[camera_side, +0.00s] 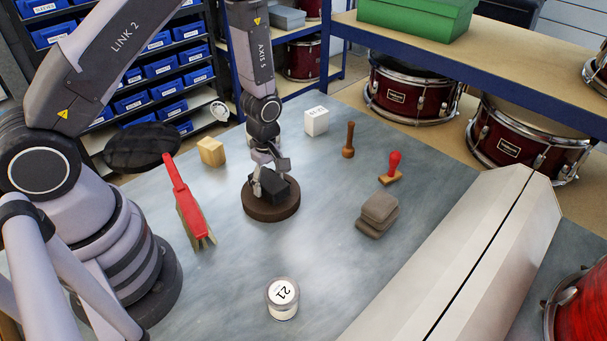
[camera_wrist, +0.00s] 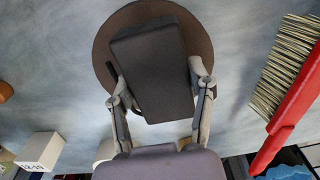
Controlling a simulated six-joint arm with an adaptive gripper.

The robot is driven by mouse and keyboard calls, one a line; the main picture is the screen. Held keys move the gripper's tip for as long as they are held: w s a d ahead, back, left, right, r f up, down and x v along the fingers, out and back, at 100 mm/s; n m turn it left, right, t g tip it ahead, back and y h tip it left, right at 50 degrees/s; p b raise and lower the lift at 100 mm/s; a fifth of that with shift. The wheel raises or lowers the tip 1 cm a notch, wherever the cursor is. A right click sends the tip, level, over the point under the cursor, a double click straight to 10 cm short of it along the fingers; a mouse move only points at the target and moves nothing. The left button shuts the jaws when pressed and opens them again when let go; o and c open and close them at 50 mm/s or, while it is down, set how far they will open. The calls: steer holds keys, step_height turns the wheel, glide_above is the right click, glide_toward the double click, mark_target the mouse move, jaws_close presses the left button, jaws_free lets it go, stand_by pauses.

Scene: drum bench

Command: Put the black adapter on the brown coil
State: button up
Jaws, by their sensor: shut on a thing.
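The black adapter (camera_side: 277,187) is a dark block in the jaws of my gripper (camera_side: 265,181). The brown coil (camera_side: 262,209) is a flat round disc on the grey bench, directly under the adapter. In the wrist view my gripper (camera_wrist: 160,95) has a finger on each side of the adapter (camera_wrist: 150,62), which lies over the middle of the coil (camera_wrist: 104,58). The coil's rim shows around the adapter's far end and sides. The adapter looks to be at the coil's top, but I cannot tell whether they touch.
A red brush (camera_side: 183,205) lies left of the coil. A wooden block (camera_side: 211,151), white box (camera_side: 316,121), wooden pestle (camera_side: 349,140) and red-handled stamp (camera_side: 391,169) stand behind. Bench between is clear.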

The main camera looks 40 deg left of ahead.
steer(key=shift+f, duration=0.9)
steer(key=shift+f, duration=0.15)
steer(key=o, duration=1.2)
steer(key=shift+o, duration=0.2)
